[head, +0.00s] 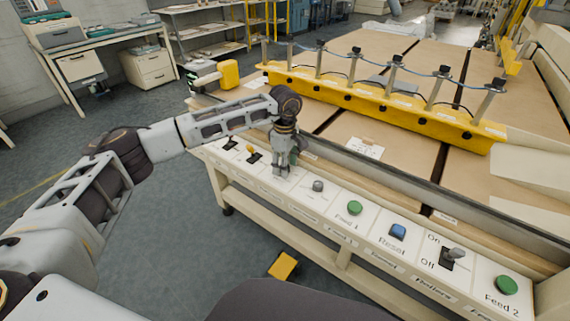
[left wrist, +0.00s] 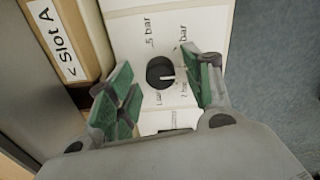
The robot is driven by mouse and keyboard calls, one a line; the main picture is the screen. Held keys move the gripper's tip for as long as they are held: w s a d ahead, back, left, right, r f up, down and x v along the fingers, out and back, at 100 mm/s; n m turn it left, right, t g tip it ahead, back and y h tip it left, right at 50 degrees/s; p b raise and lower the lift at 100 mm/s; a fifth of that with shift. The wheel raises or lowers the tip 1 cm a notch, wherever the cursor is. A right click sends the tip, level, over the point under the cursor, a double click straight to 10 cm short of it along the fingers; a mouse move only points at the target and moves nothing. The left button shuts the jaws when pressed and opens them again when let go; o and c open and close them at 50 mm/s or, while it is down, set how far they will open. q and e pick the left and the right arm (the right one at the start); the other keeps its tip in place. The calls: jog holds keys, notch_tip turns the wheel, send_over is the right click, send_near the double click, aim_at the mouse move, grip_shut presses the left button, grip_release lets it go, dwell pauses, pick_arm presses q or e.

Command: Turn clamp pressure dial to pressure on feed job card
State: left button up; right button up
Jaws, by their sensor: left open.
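The clamp pressure dial (left wrist: 160,73) is a round black knob with a white pointer mark, on a white panel with "5 bar" and other bar labels around it. Its pointer faces roughly right in the left wrist view. My left gripper (left wrist: 166,80) is open, with green-padded fingers on either side of the dial and no visible grip on it. In the head view my left gripper (head: 281,172) points down at the control panel and hides the dial. A white card (head: 364,148), possibly the feed job card, lies on the table; its text is too small to read.
The panel also holds a grey knob (head: 318,186), a green Feed 1 button (head: 355,208), a blue Reset button (head: 397,231), an On/Off switch (head: 453,255) and a green Feed 2 button (head: 507,285). A yellow clamp bar (head: 380,107) spans the table behind.

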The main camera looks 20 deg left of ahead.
pick_arm(q)
notch_tip(320, 180, up, 12)
dwell(0.8)
dwell(0.3)
